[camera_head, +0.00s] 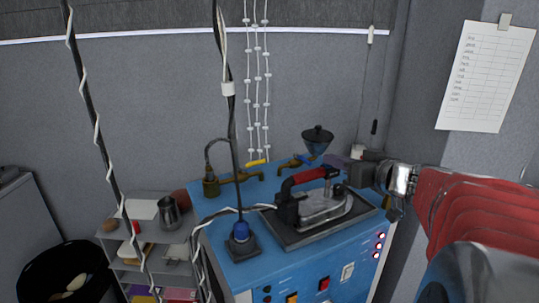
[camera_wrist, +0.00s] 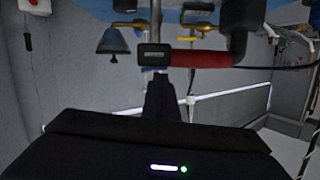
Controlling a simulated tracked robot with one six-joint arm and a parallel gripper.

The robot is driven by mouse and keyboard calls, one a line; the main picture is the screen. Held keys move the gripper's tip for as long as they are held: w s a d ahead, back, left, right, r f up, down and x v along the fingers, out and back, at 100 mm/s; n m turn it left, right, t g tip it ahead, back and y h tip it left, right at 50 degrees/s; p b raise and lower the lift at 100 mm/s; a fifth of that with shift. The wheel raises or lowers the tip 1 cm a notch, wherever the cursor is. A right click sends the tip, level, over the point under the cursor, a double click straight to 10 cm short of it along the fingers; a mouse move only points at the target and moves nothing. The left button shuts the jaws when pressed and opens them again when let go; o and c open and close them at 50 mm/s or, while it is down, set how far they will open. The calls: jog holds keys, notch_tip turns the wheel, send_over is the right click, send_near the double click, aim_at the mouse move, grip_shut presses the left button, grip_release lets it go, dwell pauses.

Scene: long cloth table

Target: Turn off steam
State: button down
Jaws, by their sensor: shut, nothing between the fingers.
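A blue steam station (camera_head: 340,262) carries brass pipes and valves along its back edge. One valve has a yellow lever (camera_head: 256,163); another brass valve (camera_head: 290,165) sits to its right. A steam iron (camera_head: 323,208) with a red handle rests on a dark plate (camera_head: 290,237) on top. My gripper (camera_head: 352,175) is right of the iron handle, seen small and dark. In the wrist view, which looks upside down, my gripper (camera_wrist: 162,74) is shut and empty. The iron's red handle (camera_wrist: 205,57) and a yellow lever (camera_wrist: 187,39) show beyond it; contact cannot be told.
A dark funnel (camera_head: 317,140) stands behind the iron. A hose base (camera_head: 241,240) stands at the front left of the station, with cables hanging above. A shelf (camera_head: 155,235) with a metal jug (camera_head: 169,213) and a black bin (camera_head: 68,275) are at left.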

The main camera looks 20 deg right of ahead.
jog(key=s+r, duration=0.6)
jog(key=s, duration=0.3)
jog(key=shift+s, duration=0.4)
jog(key=shift+a+r, duration=0.1)
jog(key=a+f+g+y, duration=0.1)
jog(key=a+f+g, duration=0.2)
jog(key=a+f, duration=0.2)
jog(key=a+f+g+y, duration=0.1)
jog(key=a+f+g, duration=0.2)
jog(key=a+f, duration=0.3)
jog(key=a+f+g+y, duration=0.1)
jog(key=a+f+g, duration=0.2)
jog(key=a, duration=0.6)
jog(key=shift+s+a+f+m+y, duration=0.1)
jog(key=shift+a+f+m+y, duration=0.1)
jog(key=shift+f, duration=0.5)
jog(key=shift+s+a+f+m+y, duration=0.1)
jog(key=shift+a+f+y, duration=0.1)
jog(key=shift+f, duration=0.45)
jog(key=s+a+f+h, duration=0.3)
jog(key=s+a+h, duration=0.1)
jog(key=s, duration=0.5)
jog(key=shift+f+n+g+h, duration=0.3)
jog(key=shift+n+h, duration=0.1)
jog(key=shift+h, duration=0.3)
